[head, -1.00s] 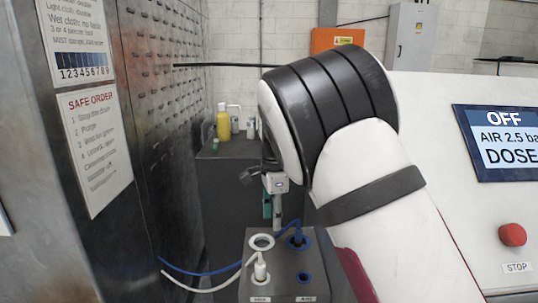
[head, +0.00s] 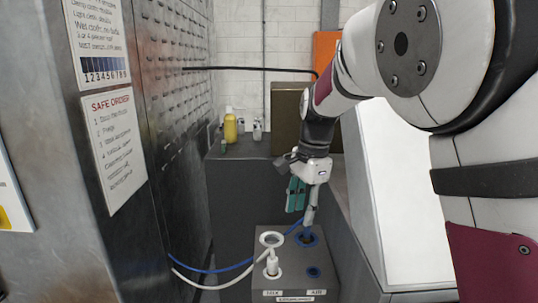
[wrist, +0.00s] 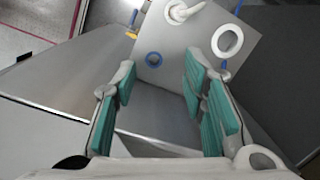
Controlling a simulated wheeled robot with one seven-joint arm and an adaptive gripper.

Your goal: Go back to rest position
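My gripper (head: 304,196) hangs above the right side of a grey socket box (head: 262,288) in the head view. In the wrist view my gripper (wrist: 160,84) has its two teal-padded fingers apart, with nothing between them. The box top (wrist: 190,45) lies beyond the fingertips. A white plug (head: 272,264) with a white hose sits in the front left socket. An empty white-ringed socket (head: 271,239) is behind it. A blue hose (head: 240,264) runs to the rear right socket, partly hidden by a finger. The front right blue-ringed socket (head: 313,272) is empty.
A perforated metal wall (head: 175,110) and a sign panel (head: 115,145) stand on the left. Bottles, including a yellow one (head: 230,128), stand on a dark ledge behind. A white machine side (head: 400,190) is at the right, partly hidden by my arm.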

